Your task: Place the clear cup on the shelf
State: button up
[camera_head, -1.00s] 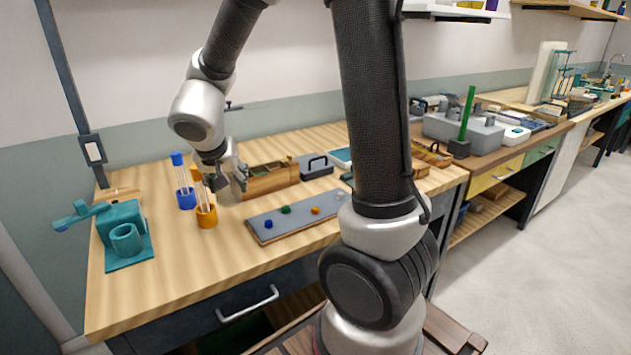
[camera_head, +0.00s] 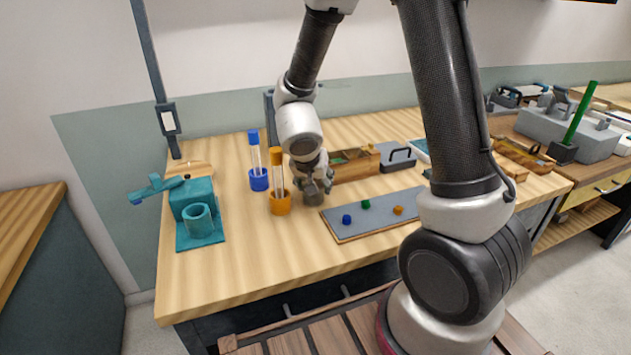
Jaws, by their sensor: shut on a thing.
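My gripper (camera_head: 312,178) points down over the wooden table, just right of the orange tube holder. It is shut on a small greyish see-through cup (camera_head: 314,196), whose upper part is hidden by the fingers. The cup is low over the table; I cannot tell whether it touches the top. No wall shelf shows clearly in the present view.
The orange holder (camera_head: 280,204) and blue holder (camera_head: 259,180) with upright tubes stand left of my gripper. A teal device (camera_head: 198,213) stands farther left. A grey board (camera_head: 375,217) with coloured pieces and a wooden box (camera_head: 356,165) lie right. The front left tabletop is clear.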

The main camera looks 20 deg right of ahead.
jog(key=o, duration=0.7)
jog(key=shift+f, duration=0.1)
jog(key=shift+o, duration=0.2)
